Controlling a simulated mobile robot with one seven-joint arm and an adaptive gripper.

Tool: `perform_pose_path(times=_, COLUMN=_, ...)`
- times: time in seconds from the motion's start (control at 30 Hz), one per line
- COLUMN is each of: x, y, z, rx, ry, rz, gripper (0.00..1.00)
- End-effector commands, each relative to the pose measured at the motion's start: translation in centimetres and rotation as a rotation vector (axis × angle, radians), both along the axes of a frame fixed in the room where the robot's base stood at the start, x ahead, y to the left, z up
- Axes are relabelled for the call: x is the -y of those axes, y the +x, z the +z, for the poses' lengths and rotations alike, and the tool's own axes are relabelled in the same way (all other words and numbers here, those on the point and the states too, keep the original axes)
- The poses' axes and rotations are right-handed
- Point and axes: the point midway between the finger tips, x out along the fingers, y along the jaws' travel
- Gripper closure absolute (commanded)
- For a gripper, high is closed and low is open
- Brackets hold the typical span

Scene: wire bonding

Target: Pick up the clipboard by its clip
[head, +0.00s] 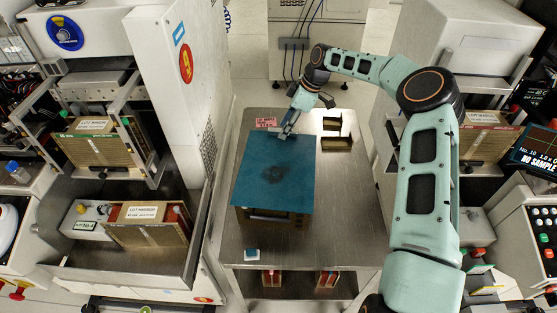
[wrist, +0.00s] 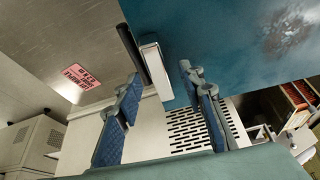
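The clipboard is a blue-teal board (head: 262,165) with a dark smudge. It lies raised above the metal cart, on top of a brown box-like holder (head: 285,226). The wrist view shows part of the board (wrist: 225,40) at upper right. Its pale metal clip (wrist: 153,68), with a black bar beside it, sits at the board's edge. My gripper (head: 285,130) is at the board's far edge. In the wrist view my gripper (wrist: 160,75) is open, its blue-padded fingers apart on either side of the clip. I see no contact; finger depth relative to the clip is unclear.
The metal cart (head: 345,215) has bare room right of the board. Small brown holders (head: 335,143) stand at its back right. A pink label (head: 266,122) lies near the back left. A small blue-and-white item (head: 252,254) sits at the front. Machines flank both sides.

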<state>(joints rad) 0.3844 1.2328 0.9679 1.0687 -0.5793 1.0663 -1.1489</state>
Motion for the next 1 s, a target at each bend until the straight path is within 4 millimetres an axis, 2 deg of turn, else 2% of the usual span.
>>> perform_pose_path(times=0.13, x=-0.29, y=0.06, z=-0.63, rx=0.002, ry=0.000, rz=0.000, gripper=0.64)
perform_pose_path(times=0.83, x=-0.27, y=0.04, z=-1.12, rx=0.001, ry=-0.001, rz=0.000, gripper=0.64)
perform_pose_path(times=1.0, x=-0.26, y=0.04, z=-1.05, rx=0.001, ry=-0.001, rz=0.000, gripper=0.81)
